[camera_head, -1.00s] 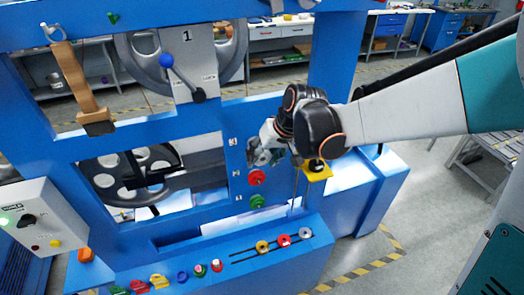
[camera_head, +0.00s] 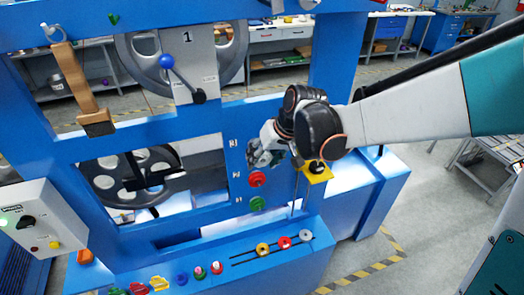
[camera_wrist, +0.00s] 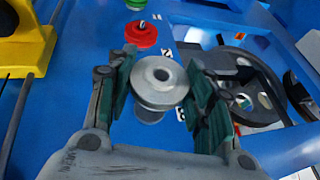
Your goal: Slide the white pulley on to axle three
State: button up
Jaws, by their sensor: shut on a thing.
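The white pulley (camera_wrist: 158,80) is between the two fingers of my gripper (camera_wrist: 160,88), its face and centre hole turned to the wrist camera. My gripper (camera_head: 260,154) is shut on it, close to the blue panel beside the number 3 label (camera_wrist: 181,114). A grey cylindrical shape (camera_wrist: 149,115) shows just behind the pulley. Axle three itself is hidden, and I cannot tell whether the pulley is around it. In the head view the fingers hide most of the held pulley.
A red pulley (camera_head: 257,179) sits at number 2 and a green one (camera_head: 257,203) at number 1. A yellow bracket (camera_head: 316,174) is right of my gripper. The front ledge (camera_head: 210,284) carries several coloured pieces, including a whitish disc (camera_head: 305,235). Large spoked wheels are left.

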jog(key=shift+w, duration=0.2)
dwell(0.3)
jog(key=shift+w+a+b, duration=0.2)
jog(key=shift+w, duration=0.45)
jog(key=shift+w+a+b, duration=0.2)
jog(key=shift+w, duration=0.45)
jog(key=shift+w, duration=0.1)
dwell(0.5)
jog(key=shift+w+a, duration=0.25)
jog(key=shift+w, duration=0.5)
jog(key=shift+b, duration=0.3)
jog(key=o, duration=1.2)
